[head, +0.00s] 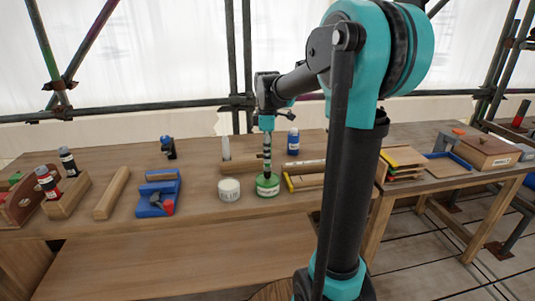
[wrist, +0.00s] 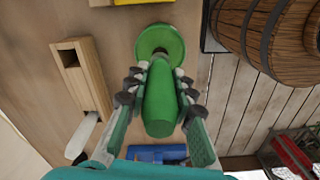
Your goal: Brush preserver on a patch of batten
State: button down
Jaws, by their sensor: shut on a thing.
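My gripper (head: 267,150) points straight down over a green pot (head: 267,188) with a pale label on the bench. In the wrist view my gripper (wrist: 158,88) is shut on the green handle of a brush (wrist: 160,105). The dark far end of the brush meets the middle of the pot's green top (wrist: 147,38); I cannot tell how deep it reaches. A length of timber (head: 112,192) lies left on the bench, and another wooden piece (head: 238,166) lies behind the pot. I cannot tell which piece is the batten.
A white glue pot (head: 229,190) stands just left of the green pot. A blue tool (head: 158,198) and bottles in a wooden holder (head: 65,198) are further left. A blue bottle (head: 293,141) stands behind. The front bench edge is mostly clear.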

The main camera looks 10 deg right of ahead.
jog(key=shift+f, duration=0.55)
dwell(1.2)
jog(key=shift+r, duration=3.55)
